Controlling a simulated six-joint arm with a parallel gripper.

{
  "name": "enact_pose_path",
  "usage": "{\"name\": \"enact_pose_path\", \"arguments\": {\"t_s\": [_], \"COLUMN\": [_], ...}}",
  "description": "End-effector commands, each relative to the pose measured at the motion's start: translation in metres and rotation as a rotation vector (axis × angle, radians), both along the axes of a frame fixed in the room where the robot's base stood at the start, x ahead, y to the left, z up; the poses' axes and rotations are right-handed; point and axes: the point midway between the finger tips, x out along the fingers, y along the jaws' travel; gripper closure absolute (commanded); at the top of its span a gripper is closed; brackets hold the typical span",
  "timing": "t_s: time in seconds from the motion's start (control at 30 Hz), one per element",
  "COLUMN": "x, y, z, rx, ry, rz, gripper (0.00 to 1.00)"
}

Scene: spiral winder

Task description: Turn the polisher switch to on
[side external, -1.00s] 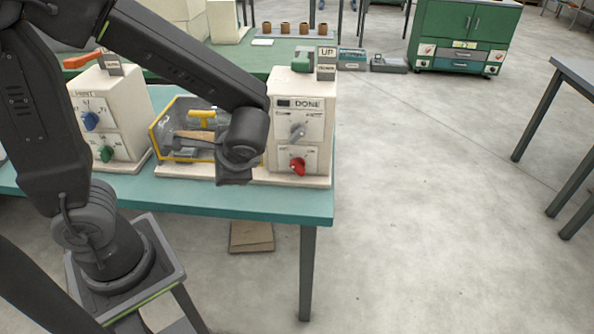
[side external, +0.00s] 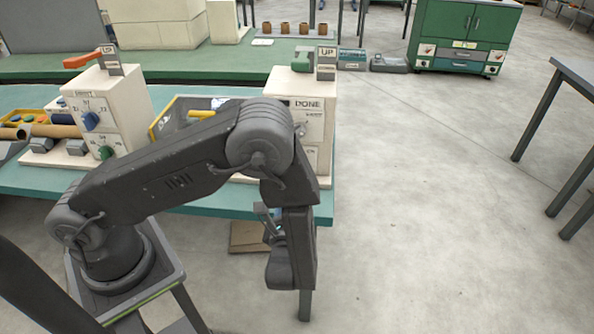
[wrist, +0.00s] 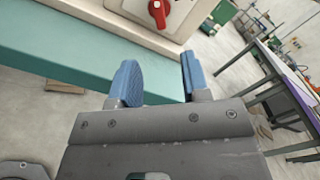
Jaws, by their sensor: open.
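No label reading "polisher" is legible in these frames. In the side external view the cream box with the "DONE" display (side external: 318,118) stands at the bench's right end. Its grey knob (side external: 300,129) is partly covered by my arm, and the red switch is hidden there. A bit of my blue finger (side external: 263,211) shows.
The teal bench edge (wrist: 75,70) runs between my fingers and the panel. A second cream box with a blue knob (side external: 91,121) and green knob (side external: 106,152) stands left.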

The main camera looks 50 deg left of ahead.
Motion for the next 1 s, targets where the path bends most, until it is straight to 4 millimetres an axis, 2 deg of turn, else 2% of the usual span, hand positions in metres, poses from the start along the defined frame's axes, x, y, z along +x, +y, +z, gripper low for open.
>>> {"name": "enact_pose_path", "arguments": {"t_s": [0.53,0.73,1.0], "x": [0.072,0.087,0.090], "y": [0.075,0.089,0.092], "z": [0.000,0.001,0.001], "rx": [-0.002,-0.001,-0.002], "ry": [0.000,0.001,0.002], "rz": [0.009,0.007,0.004], "gripper": [0.57,0.57,0.57]}}
